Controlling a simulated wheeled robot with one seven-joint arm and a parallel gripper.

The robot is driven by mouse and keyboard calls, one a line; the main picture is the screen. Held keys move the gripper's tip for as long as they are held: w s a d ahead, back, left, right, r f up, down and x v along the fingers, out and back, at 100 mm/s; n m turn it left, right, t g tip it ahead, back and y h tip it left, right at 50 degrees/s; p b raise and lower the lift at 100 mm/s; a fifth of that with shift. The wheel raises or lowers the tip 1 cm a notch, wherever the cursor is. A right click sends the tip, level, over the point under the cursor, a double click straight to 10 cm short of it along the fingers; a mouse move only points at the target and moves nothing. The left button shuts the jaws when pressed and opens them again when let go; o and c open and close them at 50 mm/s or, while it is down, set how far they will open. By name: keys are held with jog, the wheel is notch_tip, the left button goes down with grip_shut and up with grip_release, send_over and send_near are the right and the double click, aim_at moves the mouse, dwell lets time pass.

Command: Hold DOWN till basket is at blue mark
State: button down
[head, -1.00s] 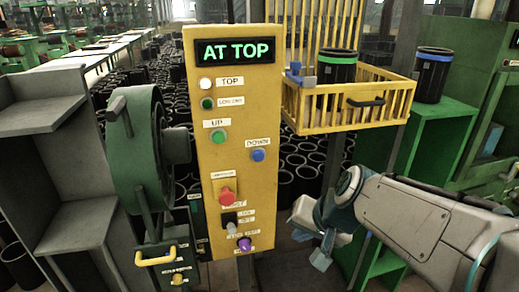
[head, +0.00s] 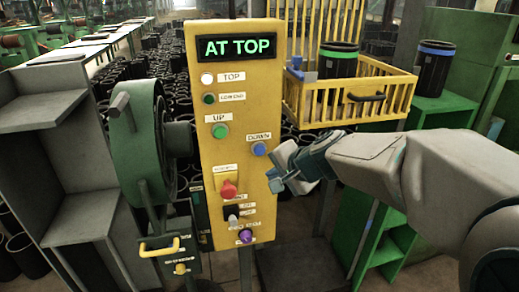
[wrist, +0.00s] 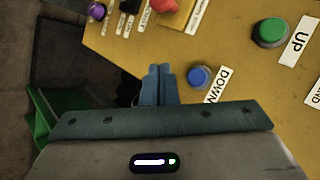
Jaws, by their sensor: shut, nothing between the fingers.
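The blue DOWN button (head: 259,149) is on the right side of the yellow control panel (head: 232,120), whose display (head: 236,47) reads AT TOP. The yellow basket (head: 345,97) is up at the right of the panel, holding a black sleeve with a green band (head: 338,60). My gripper (head: 274,180) is shut and empty, just below and right of the DOWN button. In the wrist view the shut fingertips (wrist: 157,75) are beside the blue button (wrist: 199,77), apart from it in the picture. I cannot make out a blue mark on the basket's path.
The green UP button (head: 220,131) is up and left of DOWN. A red button (head: 229,189), a black switch and a purple button (head: 245,236) are lower on the panel. A green wheel (head: 140,143) stands at the left; a blue-banded sleeve (head: 434,66) stands at right.

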aim_at(260, 150)
jog(key=shift+w+a+p, duration=0.3)
jog(key=shift+w+a, duration=0.05)
jog(key=shift+w, duration=0.9)
jog(key=shift+w+a+p, duration=0.25)
jog(key=shift+w+a, duration=0.15)
jog(key=shift+w, duration=0.85)
jog(key=shift+w+a+p, duration=0.3)
jog(key=shift+w+a, duration=0.05)
jog(key=shift+w, duration=0.9)
jog(key=shift+w, duration=0.15)
jog(key=shift+w+a, duration=0.1)
jog(key=shift+w, duration=0.15)
